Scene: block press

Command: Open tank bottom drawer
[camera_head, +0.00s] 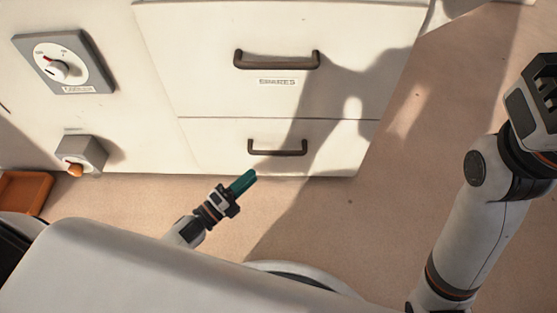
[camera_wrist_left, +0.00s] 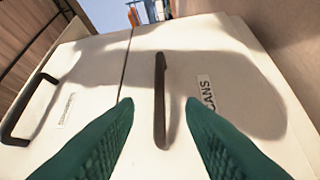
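The white cabinet's bottom drawer (camera_head: 220,148) is closed, its front level with the drawer above. Its dark bar handle (camera_head: 277,147) also shows upright in the middle of the left wrist view (camera_wrist_left: 160,100), beside a small label. My left gripper (camera_head: 248,178) is just below and left of this handle in the head view. In the left wrist view its two teal fingers (camera_wrist_left: 160,108) are apart, one on each side of the handle. The handle appears beyond the fingertips, and I cannot tell whether they touch. My right gripper's fingers are not visible.
The upper drawer (camera_head: 210,85) is closed, with its own handle (camera_head: 277,60). A dial panel (camera_head: 85,78) and a grey box (camera_head: 88,150) are on the left. An orange tray (camera_head: 25,190) lies lower left. My right arm (camera_head: 480,220) is at right. The floor before the drawer looks clear.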

